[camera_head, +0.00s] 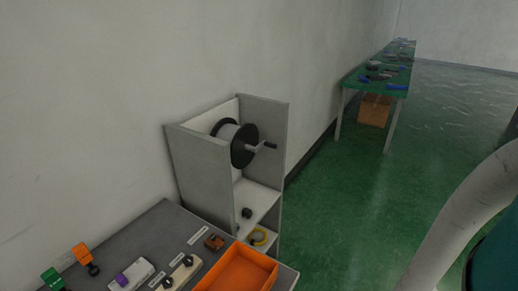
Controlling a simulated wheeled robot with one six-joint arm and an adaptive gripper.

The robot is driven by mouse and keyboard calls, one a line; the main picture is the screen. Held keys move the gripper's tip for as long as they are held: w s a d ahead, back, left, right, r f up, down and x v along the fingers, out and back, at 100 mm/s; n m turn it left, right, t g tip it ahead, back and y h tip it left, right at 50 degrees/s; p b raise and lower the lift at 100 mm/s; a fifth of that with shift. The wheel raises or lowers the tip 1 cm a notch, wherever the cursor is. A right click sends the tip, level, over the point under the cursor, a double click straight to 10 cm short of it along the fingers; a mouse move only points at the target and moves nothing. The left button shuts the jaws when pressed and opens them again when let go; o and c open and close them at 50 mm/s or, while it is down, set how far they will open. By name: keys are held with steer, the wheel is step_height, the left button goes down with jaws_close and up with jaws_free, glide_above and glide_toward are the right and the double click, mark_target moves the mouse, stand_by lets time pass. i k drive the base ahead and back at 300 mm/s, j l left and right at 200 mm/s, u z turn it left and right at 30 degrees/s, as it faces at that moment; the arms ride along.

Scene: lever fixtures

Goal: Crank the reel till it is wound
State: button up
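The reel (243,145) is a spool with black round flanges and a pale core. It is mounted between the side panels of a grey open cabinet (284,160) by the wall. A crank with a grey arm and a dark handle (269,145) sticks out from the reel's front face, pointing right. How much is wound on the core is too small to tell. My gripper is not in view. Only a pale link of my arm shows at the right edge, apart from the reel.
A dark bench (168,223) in front holds an orange tray (240,270), an orange lever (85,257), a green lever (52,279) and small fixtures. A green table (380,78) stands far back. The green floor (345,215) right of the cabinet is clear.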

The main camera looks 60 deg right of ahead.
mark_target(244, 140)
steer(key=k+l, duration=0.1)
steer(key=l, duration=0.75)
steer(key=k+l, duration=0.1)
steer(key=l, duration=0.8)
steer(key=z, duration=0.05)
